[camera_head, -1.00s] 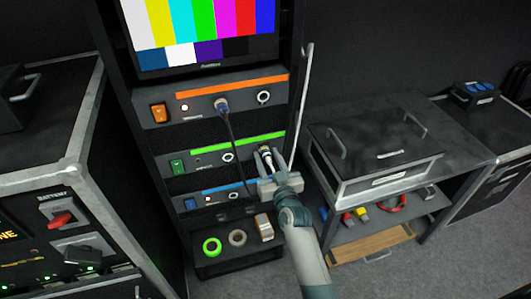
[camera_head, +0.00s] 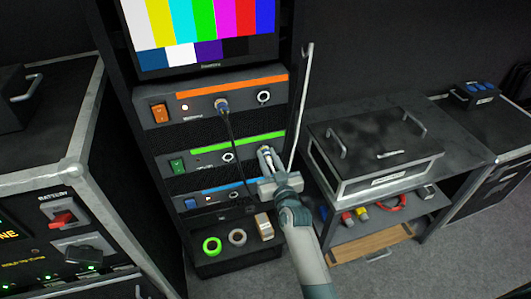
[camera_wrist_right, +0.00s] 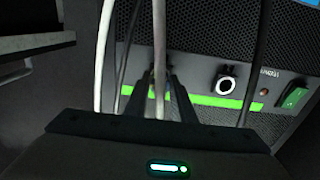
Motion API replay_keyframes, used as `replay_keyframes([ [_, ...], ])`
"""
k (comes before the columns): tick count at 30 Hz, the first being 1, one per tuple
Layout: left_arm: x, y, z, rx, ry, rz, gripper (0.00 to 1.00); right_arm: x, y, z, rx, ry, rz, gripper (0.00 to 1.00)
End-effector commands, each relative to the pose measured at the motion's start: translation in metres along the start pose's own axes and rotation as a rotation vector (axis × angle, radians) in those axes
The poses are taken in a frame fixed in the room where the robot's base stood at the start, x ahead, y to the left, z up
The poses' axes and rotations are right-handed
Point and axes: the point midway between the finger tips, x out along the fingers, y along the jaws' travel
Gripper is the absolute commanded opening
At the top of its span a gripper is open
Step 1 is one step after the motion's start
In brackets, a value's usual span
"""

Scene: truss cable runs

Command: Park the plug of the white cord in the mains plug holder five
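My right gripper (camera_head: 266,163) is at the right end of the green-striped rack unit (camera_head: 214,152). Its fingers are close together around a pale plug (camera_head: 266,153) at the unit's front. In the right wrist view the two dark fingers (camera_wrist_right: 165,92) point at the panel, with a light grey-white cord (camera_wrist_right: 160,45) running between them. The plug's front end is hidden there, so I cannot tell how deep it sits. I cannot pick out mains plug holder five in these views. My left gripper is not in view.
A black cord (camera_head: 230,130) hangs from a plug in the orange-striped unit (camera_head: 185,103). A pale upright rod (camera_head: 301,105) stands right of the rack. The green unit's round socket (camera_head: 228,157) is empty. Tape rolls (camera_head: 212,244) lie on the bottom shelf. A lidded case (camera_head: 372,140) stands right.

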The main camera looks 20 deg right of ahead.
Motion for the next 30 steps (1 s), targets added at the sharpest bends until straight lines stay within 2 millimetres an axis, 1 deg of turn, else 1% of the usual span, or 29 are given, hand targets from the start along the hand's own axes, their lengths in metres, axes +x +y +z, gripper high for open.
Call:
replay_keyframes([
  [7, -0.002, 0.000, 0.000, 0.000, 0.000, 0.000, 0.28, 0.000, 0.000, -0.001, -0.024, 0.000, 0.000, 0.00],
  [18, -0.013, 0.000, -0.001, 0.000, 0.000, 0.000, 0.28, 0.001, 0.000, -0.001, -0.232, 0.000, 0.000, 0.00],
  [30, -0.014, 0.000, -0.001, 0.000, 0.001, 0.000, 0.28, 0.001, 0.000, -0.001, -0.259, 0.001, 0.000, 0.00],
])
